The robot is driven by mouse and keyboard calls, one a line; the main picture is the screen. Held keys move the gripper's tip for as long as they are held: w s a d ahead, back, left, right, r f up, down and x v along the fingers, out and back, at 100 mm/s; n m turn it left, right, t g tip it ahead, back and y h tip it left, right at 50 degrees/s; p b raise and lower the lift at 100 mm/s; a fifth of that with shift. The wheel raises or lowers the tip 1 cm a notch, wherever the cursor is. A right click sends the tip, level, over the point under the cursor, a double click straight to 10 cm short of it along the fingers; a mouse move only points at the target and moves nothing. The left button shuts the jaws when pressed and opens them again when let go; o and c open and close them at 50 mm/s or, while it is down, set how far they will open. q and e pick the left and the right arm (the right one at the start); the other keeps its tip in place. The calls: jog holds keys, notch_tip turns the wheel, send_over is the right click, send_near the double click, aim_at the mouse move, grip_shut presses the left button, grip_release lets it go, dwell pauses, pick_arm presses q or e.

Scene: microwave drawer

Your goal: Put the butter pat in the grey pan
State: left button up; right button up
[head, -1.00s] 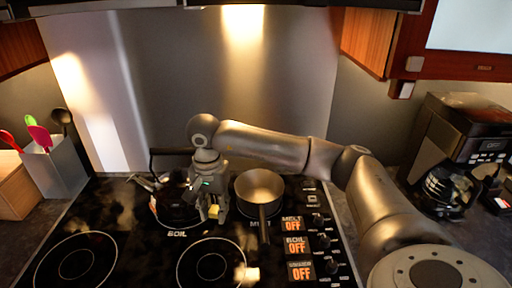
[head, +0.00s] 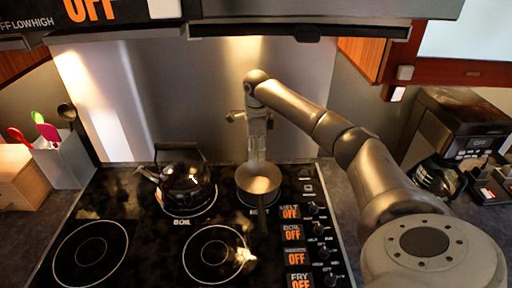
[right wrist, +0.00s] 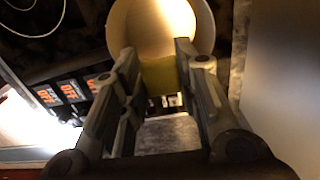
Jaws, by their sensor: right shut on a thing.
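The grey pan (head: 262,185) sits on the back right burner of the black cooktop, its handle pointing toward the front. My right gripper (head: 257,158) is at the pan's back rim in the head view, with its arm reaching in from the right. In the right wrist view the right gripper (right wrist: 158,72) is shut on the yellow butter pat (right wrist: 158,77). The pan's round bowl (right wrist: 150,25) shows just beyond the pat there. I cannot tell whether the pat touches the pan. The pat cannot be made out in the head view. My left gripper is not in view.
A dark kettle (head: 183,172) stands on the back left burner. A row of knobs with labels (head: 293,233) runs along the cooktop's right side. A utensil holder (head: 64,160) stands at the left, a coffee maker (head: 455,125) at the right. The range hood (head: 320,12) is overhead.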

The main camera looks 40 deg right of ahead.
aim_at(256, 152)
notch_tip(256, 152, down, 11)
jog(key=b, duration=0.7)
jog(key=shift+r, duration=0.15)
jog(key=o, duration=0.9)
notch_tip(256, 152, up, 7)
jog(key=p, duration=0.5)
jog(key=shift+r, duration=0.15)
jog(key=shift+a+f, duration=0.1)
jog(key=shift+f, duration=0.1)
